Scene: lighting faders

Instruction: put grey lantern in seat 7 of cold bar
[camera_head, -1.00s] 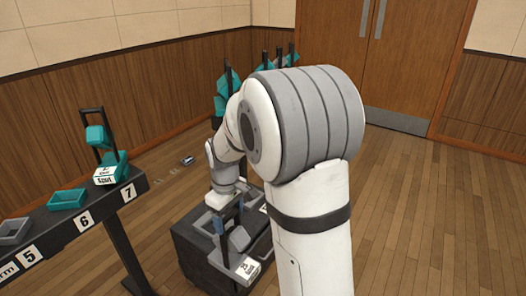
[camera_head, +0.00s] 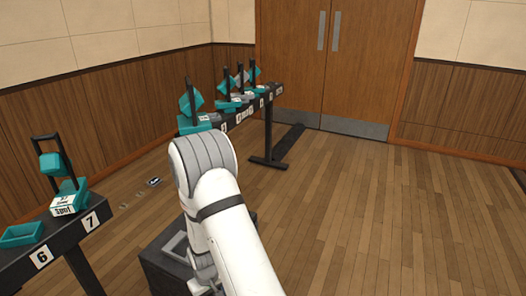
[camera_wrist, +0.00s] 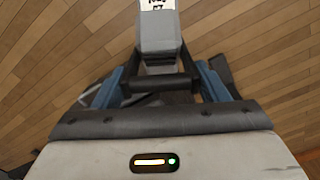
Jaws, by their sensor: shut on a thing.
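In the wrist view my gripper (camera_wrist: 162,84) is shut on the dark handle bar of a grey lantern (camera_wrist: 159,32) with a white label on its end. The lantern is hidden in the head view, behind my arm. A dark far bar (camera_head: 266,135) carries several teal lanterns (camera_head: 190,101), some grey parts and small white number tags. Its tags are too small to read surely, so I cannot pick out seat 7 there. The near left bar (camera_head: 68,238) has tags 6 and 7; a teal lantern (camera_head: 52,166) labelled Spot stands by tag 7.
A dark crate (camera_head: 152,262) with a grey tray on it stands on the floor beside my arm. A teal empty tray (camera_head: 22,234) sits by tag 6. A small dark object (camera_head: 153,182) lies on the floor. The floor at right is open, up to the double doors (camera_head: 330,70).

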